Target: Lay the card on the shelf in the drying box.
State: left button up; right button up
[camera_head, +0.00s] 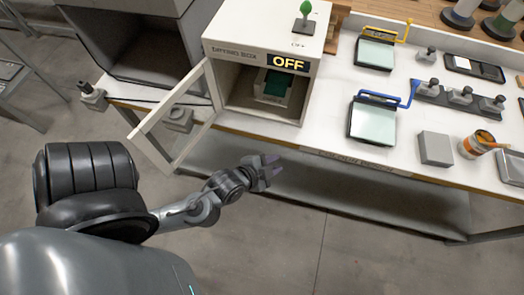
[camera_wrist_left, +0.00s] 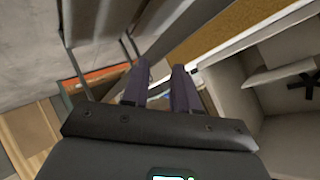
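The drying box (camera_head: 255,49) is white, with a lit "OFF" sign and its framed door (camera_head: 157,143) swung open to the left. Inside, a dark green flat piece (camera_head: 276,84), which looks like the card, rests on the pale shelf (camera_head: 270,98). My left gripper (camera_head: 273,166) is outside the box, below and in front of its opening, apart from the card. In the left wrist view, its two purple fingers (camera_wrist_left: 160,88) stand apart with nothing held between them. The box's pale interior (camera_wrist_left: 240,90) shows at the right there. My right gripper is not in view.
A green-topped lever (camera_head: 304,16) stands on the box. On the white bench to the right are framed screens with a yellow handle (camera_head: 376,52) and a blue handle (camera_head: 372,119), a grey block (camera_head: 435,148) and a can (camera_head: 476,144). Open floor lies below the bench edge.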

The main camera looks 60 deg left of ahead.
pick_arm(q)
jog(key=s+d+f+n+g+h, duration=0.2)
jog(key=s+d+f+n+g, duration=0.1)
jog(key=s+d+g, duration=0.3)
jog(key=shift+s+n+g+h, duration=0.3)
jog(key=shift+s+n+g, duration=0.15)
jog(key=shift+n+g, duration=0.2)
